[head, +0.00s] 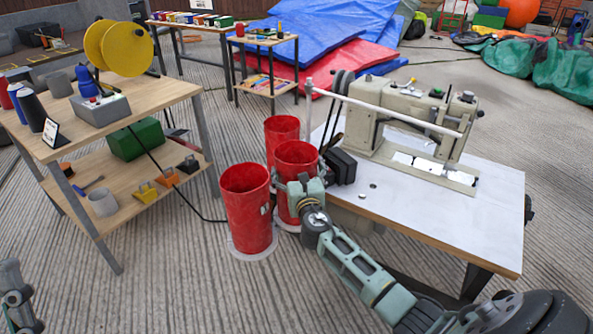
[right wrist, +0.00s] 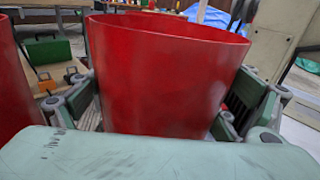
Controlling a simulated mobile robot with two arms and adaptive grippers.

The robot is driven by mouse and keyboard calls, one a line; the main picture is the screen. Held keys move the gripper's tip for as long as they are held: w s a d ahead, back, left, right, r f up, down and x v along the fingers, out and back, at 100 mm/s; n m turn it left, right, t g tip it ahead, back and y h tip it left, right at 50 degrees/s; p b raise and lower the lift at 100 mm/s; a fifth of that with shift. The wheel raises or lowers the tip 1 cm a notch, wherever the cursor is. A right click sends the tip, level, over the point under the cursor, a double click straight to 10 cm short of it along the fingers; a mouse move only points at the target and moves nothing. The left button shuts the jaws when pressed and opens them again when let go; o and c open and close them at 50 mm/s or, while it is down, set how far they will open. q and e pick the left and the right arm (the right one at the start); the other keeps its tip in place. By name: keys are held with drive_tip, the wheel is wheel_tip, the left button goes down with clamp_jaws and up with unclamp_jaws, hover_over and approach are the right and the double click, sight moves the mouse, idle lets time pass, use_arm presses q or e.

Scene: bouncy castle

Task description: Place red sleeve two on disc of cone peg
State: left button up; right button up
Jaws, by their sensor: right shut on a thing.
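Three red open-topped sleeves stand close together left of the sewing table in the head view. My right gripper (head: 300,187) is shut on the middle red sleeve (head: 296,158), with fingers on both sides of it. That sleeve fills the right wrist view (right wrist: 165,75) and looks upright. A pale disc (head: 288,226) shows partly below it; I cannot tell whether they touch. The front-left red sleeve (head: 246,205) stands on a pale disc (head: 254,252). The rear red sleeve (head: 281,127) is partly hidden. No cone peg is visible. Part of my left gripper (head: 14,290) shows at the lower left edge.
The sewing table (head: 440,215) with its machine (head: 410,120) is close on the right. A wooden workbench (head: 140,100) with spools stands left, and a black cable (head: 190,210) runs across the floor. Ribbed floor in front is clear.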

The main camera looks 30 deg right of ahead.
drive_tip(key=o, duration=1.3)
